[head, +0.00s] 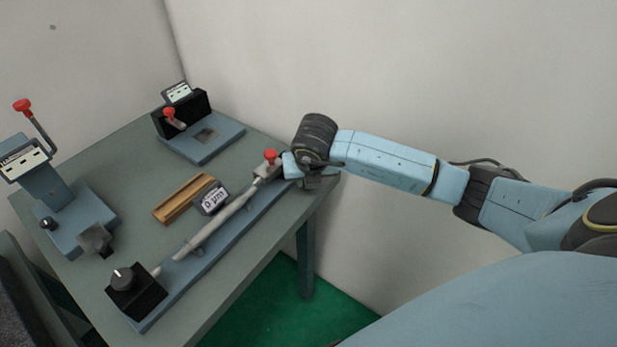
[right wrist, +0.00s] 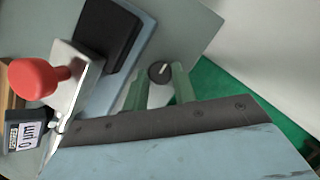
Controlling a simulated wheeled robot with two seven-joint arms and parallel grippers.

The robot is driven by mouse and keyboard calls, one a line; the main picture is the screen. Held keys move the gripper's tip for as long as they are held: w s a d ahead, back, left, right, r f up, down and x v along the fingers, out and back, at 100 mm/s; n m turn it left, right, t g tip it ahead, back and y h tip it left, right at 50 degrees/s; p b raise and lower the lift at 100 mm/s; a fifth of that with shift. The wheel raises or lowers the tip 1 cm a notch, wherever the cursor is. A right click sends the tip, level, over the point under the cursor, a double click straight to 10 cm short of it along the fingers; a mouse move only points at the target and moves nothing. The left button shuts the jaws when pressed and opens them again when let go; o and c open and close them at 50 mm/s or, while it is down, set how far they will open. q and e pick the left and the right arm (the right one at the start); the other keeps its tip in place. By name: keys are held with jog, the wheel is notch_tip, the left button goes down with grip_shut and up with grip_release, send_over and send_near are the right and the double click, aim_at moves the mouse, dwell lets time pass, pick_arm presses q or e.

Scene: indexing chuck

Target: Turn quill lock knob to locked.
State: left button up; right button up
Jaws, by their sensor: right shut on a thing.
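The quill lock knob (right wrist: 160,73) is small, round and dark, with a white pointer line slanting toward the upper right in the right wrist view. My right gripper (right wrist: 160,87) has its two green fingers on either side of this knob and is shut on it. In the head view my right gripper (head: 311,182) is at the far right end of the long blue base (head: 215,250), beside the lever with the red ball (head: 270,155). The knob is hidden there behind the gripper and arm. My left gripper is not in view.
The red ball (right wrist: 33,77) and a small display (right wrist: 27,130) are left of my fingers in the wrist view. On the table (head: 110,170) stand a black box with a dial (head: 135,292), a wooden tray (head: 184,199), a lever press (head: 52,190) and a rear fixture (head: 215,145).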

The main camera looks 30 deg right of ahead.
jog(key=o, duration=1)
jog(key=shift+r, duration=0.1)
jog(key=v, duration=1.3)
jog(key=shift+s, duration=0.15)
